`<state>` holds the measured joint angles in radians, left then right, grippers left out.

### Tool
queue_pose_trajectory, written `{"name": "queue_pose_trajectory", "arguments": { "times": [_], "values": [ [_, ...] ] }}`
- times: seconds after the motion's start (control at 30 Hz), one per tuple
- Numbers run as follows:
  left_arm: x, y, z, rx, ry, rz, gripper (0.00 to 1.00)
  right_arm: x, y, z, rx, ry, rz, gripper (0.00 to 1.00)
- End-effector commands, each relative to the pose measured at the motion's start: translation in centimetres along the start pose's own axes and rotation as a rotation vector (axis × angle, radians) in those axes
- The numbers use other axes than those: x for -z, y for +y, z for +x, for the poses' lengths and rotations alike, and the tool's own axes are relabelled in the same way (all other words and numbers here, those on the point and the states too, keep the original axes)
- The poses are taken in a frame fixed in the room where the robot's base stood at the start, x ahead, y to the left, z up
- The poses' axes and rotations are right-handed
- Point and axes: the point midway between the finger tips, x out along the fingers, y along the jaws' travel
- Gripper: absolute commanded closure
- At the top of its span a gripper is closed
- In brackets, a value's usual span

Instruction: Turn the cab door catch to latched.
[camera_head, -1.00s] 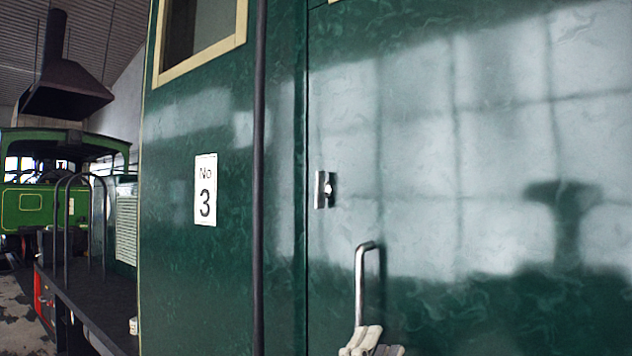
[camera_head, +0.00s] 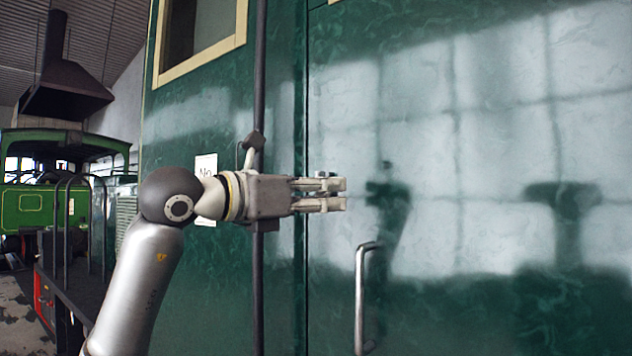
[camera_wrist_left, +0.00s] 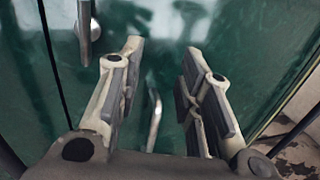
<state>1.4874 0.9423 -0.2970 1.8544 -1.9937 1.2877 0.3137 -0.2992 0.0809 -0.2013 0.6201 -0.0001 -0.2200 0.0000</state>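The green cab door (camera_head: 460,240) fills the right of the head view. A bent metal handle (camera_head: 360,300) stands on it. The door catch is hidden in the head view behind my left gripper (camera_head: 345,194), which points right just above the handle. In the left wrist view my left gripper (camera_wrist_left: 157,62) has its fingers apart, with nothing held between them. A slim pale metal piece (camera_wrist_left: 155,118) shows between the fingers; I cannot tell whether it is the catch. Whether the gripper touches the door is unclear. My right gripper is not in view.
A dark vertical handrail (camera_head: 259,60) runs down the cab side behind my left wrist. A white number plate (camera_head: 206,165) is partly covered by my arm. A cream-framed window (camera_head: 200,60) is above. A green locomotive (camera_head: 30,205) stands at the far left.

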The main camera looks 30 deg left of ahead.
Motion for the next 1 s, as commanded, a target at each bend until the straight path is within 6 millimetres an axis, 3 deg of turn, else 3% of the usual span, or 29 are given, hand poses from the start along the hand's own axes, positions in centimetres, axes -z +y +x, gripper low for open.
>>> {"name": "queue_pose_trajectory", "arguments": {
  "times": [0.1, 0.2, 0.3, 0.47, 0.8, 1.0],
  "values": [
    [-1.8, 3.8, -2.9, -0.152, 0.018, 0.008, 0.67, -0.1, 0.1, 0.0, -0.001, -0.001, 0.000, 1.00],
    [-2.4, 5.5, -4.3, -0.220, 0.029, 0.005, 0.67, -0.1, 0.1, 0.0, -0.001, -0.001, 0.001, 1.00],
    [-2.6, 6.2, -4.4, -0.243, 0.036, 0.002, 0.67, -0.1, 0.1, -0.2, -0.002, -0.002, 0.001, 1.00],
    [-2.6, 6.6, -2.4, -0.242, 0.040, -0.001, 0.67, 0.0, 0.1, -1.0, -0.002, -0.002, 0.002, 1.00],
    [-2.4, 8.0, 3.7, -0.240, 0.039, 0.000, 0.67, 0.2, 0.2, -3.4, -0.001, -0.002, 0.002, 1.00],
    [-2.3, 8.5, 5.5, -0.240, 0.036, 0.002, 0.67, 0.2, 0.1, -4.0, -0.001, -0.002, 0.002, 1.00]
  ]
}}
